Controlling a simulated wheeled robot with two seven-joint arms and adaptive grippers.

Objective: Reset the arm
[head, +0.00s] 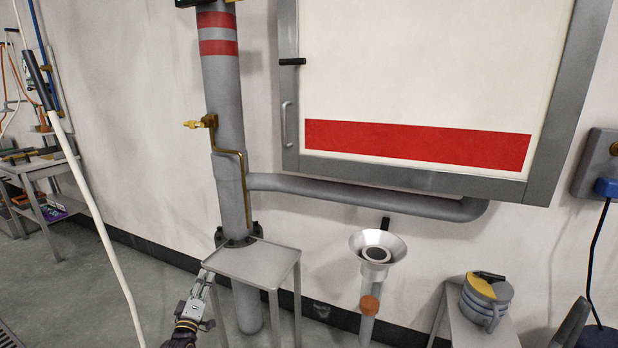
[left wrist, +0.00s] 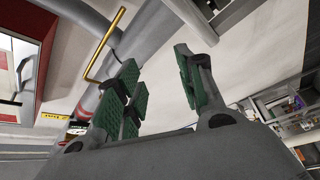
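My left gripper (head: 204,281) shows at the bottom of the head view, left of the small grey metal stand (head: 252,262) and close to its left corner. I cannot tell whether it touches the stand. In the left wrist view the left gripper (left wrist: 160,75) has its two green-padded fingers apart, with nothing between them. My right gripper is in neither view.
A grey pipe (head: 228,110) with red bands rises behind the stand. A white-and-red panel (head: 420,80) hangs on the wall. A funnel (head: 378,247) and a low table (head: 470,328) with a yellow-grey device (head: 486,298) stand right.

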